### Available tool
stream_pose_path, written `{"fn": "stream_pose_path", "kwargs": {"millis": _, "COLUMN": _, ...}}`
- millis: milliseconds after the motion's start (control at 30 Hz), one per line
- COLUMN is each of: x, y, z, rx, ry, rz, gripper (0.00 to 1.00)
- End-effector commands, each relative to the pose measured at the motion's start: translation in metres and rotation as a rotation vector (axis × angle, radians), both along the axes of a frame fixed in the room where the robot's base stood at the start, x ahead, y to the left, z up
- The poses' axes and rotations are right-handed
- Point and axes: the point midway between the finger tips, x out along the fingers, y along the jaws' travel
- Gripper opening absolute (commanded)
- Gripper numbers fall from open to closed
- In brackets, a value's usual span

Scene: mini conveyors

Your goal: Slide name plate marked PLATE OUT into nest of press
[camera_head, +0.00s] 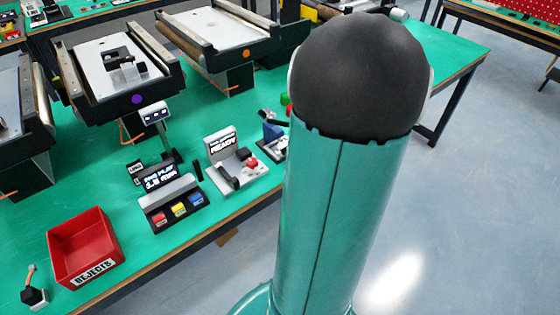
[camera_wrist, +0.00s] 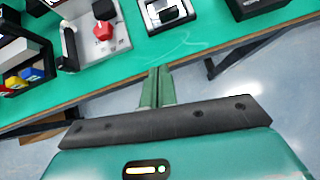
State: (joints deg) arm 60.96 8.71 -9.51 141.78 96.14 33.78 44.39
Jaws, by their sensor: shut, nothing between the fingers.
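I cannot make out a name plate reading PLATE OUT in either view. A small device with a blue upper part and dark base (camera_head: 270,132) stands near the table edge, partly hidden by my arm; it may be the press, but its nest is not clear. In the wrist view, a dark-based unit with a black block on a pale top (camera_wrist: 172,13) stands at the top centre. My gripper (camera_wrist: 157,72) has its two green fingers together and empty, over the table's front edge and apart from that unit. My gripper does not show in the head view.
A panel reading READY (camera_head: 222,144) has a red knob (camera_wrist: 103,31) and black handle. Left of it are a coloured-button console (camera_head: 178,190) and a red REJECTS bin (camera_head: 92,225). Mini conveyors (camera_head: 110,65) stand behind. Bare green table (camera_wrist: 215,40) lies beyond my fingers.

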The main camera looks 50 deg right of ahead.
Motion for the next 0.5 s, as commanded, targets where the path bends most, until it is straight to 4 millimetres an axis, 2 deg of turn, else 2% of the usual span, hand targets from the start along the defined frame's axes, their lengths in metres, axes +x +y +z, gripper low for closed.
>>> {"fn": "stream_pose_path", "kwargs": {"millis": 167, "x": 0.004, "y": -0.008, "z": -0.005, "rx": 0.001, "ry": 0.002, "rz": -0.014, "gripper": 0.00}}
{"fn": "stream_pose_path", "kwargs": {"millis": 500, "x": 0.036, "y": -0.021, "z": -0.042, "rx": 0.002, "ry": 0.002, "rz": -0.014, "gripper": 0.00}}
